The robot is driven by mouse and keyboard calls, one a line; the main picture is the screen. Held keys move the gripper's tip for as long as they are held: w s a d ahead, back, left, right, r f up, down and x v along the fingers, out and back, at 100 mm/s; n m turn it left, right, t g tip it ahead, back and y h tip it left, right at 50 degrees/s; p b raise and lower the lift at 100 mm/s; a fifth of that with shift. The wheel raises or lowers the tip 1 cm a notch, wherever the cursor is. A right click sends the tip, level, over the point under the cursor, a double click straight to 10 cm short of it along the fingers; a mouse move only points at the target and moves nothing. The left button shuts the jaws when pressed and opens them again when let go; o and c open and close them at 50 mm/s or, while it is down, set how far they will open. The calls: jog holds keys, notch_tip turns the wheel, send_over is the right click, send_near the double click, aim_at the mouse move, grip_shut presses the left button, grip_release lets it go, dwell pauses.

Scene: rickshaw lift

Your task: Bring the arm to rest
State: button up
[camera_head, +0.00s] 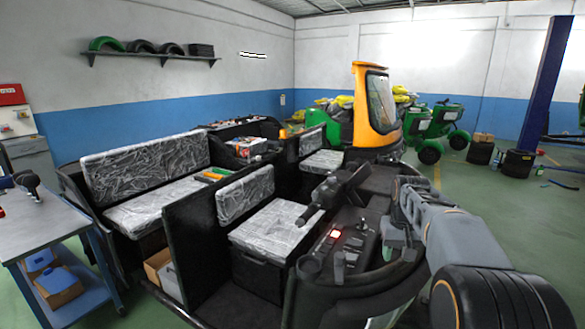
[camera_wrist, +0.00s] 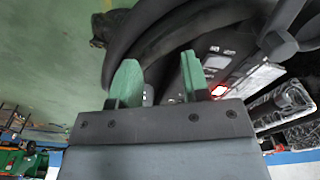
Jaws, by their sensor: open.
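My gripper (camera_wrist: 158,78) shows in the wrist view with its two green fingers apart and nothing between them. Beyond the fingers are a dark curved rim and a panel with a small red light. In the head view, my grey arm reaches in from the lower right, and its end is over the rickshaw's dashboard (camera_head: 345,236). I cannot tell from these views whether the fingers touch the rim or the panel.
The rickshaw's plastic-wrapped seats (camera_head: 272,226) fill the middle. A workbench (camera_head: 48,228) with a drill (camera_head: 29,182) stands at the left. A blue post (camera_head: 545,85) and tyres (camera_head: 480,153) stand at the right. Green floor (camera_head: 500,195) is open beyond my arm.

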jog(key=s+a+f+t, duration=0.1)
jog(key=s+a, duration=0.2)
jog(key=s, duration=0.4)
jog(key=s+a+f+t, duration=0.1)
jog(key=s+a+f, duration=0.1)
jog(key=s, duration=0.5)
jog(key=s+a+f+n+t, duration=0.1)
jog(key=s+a, duration=0.4)
jog(key=s, duration=0.2)
jog(key=shift+s+f+t, duration=0.2)
jog(key=shift+f+t, duration=0.05)
jog(key=shift+t, duration=0.05)
jog(key=shift+a, duration=0.1)
dwell(0.8)
